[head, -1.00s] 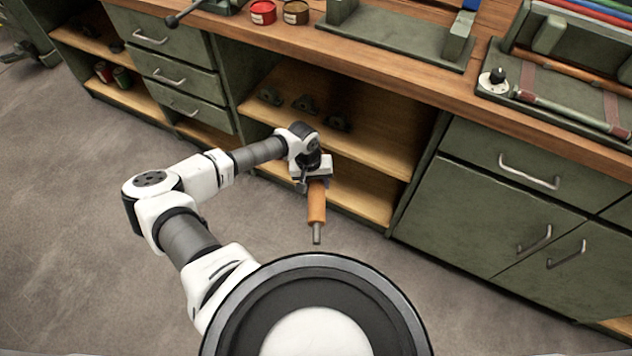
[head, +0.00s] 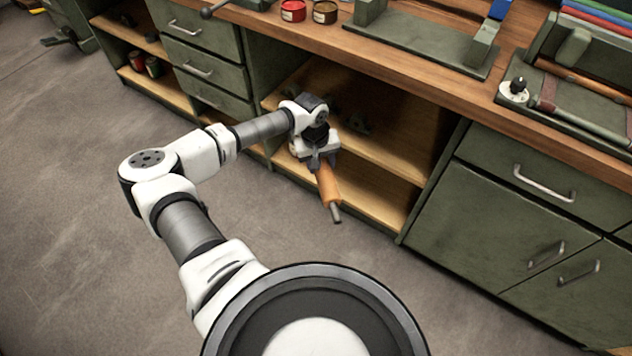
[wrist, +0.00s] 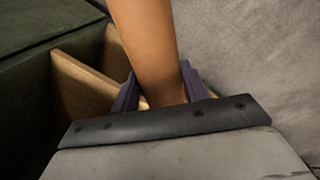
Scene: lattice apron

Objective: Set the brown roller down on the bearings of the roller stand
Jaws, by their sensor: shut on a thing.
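The brown roller (head: 328,187) is held in my gripper (head: 321,163), in front of the open shelves and below the bench top. It slants down to the right, with its metal shaft end pointing at the floor. In the wrist view, the roller (wrist: 146,40) passes between the two dark fingers of my gripper (wrist: 158,92), which are shut on it. Its other end is hidden by the gripper. The roller stand (head: 420,42) is a green base with an upright at each end, on the bench top. Nothing lies across its uprights.
A red can (head: 293,10) and a brown can (head: 325,12) stand left of the stand. A green press (head: 590,95) with rollers stands to its right. The bench edge (head: 400,88) and the shelf boards (head: 385,145) are near my gripper.

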